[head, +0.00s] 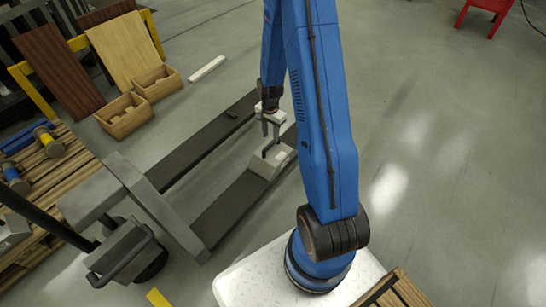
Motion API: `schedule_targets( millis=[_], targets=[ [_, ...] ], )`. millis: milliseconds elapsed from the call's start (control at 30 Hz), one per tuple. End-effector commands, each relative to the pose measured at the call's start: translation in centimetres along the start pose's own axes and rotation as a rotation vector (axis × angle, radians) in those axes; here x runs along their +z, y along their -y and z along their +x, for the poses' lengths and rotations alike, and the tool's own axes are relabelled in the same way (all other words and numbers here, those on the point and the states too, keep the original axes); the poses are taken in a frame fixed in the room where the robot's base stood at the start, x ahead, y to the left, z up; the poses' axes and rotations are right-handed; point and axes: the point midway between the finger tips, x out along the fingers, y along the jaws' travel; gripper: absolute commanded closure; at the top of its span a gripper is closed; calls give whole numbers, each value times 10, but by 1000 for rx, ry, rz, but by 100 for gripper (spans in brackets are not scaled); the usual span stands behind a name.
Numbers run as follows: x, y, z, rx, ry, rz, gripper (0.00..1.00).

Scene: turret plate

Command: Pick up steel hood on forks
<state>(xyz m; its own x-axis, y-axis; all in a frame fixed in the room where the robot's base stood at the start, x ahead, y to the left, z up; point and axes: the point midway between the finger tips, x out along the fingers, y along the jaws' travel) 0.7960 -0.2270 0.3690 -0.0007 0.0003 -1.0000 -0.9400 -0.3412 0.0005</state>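The steel hood (262,168) is a small light-grey piece with sloped sides and a dark gap at its top. It sits on the right-hand dark fork (228,212) of a pallet truck, in the middle of the head view. My gripper (270,133) points down just above the hood, near its upper end. Its two fingers look apart, with nothing clearly held between them. Whether the fingertips touch the hood cannot be told. My blue arm hides the hood's right surroundings and part of the fork.
The left fork (190,150) runs parallel and looks bare except for a small item near its far end. The truck body and handle (120,250) stand at lower left. Wooden boxes (124,116), leaning boards (125,50) and a loaded pallet (70,150) are left.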

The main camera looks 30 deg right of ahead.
Motion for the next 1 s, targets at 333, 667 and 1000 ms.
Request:
schedule_targets(
  millis=[333, 667, 1000],
  targets=[
    [0, 0, 22, 0, 0, 0, 63],
    [-1, -2, 54, 2, 1, 0, 63],
    [-2, -2, 72, -1, 0, 0, 63]
  ],
)
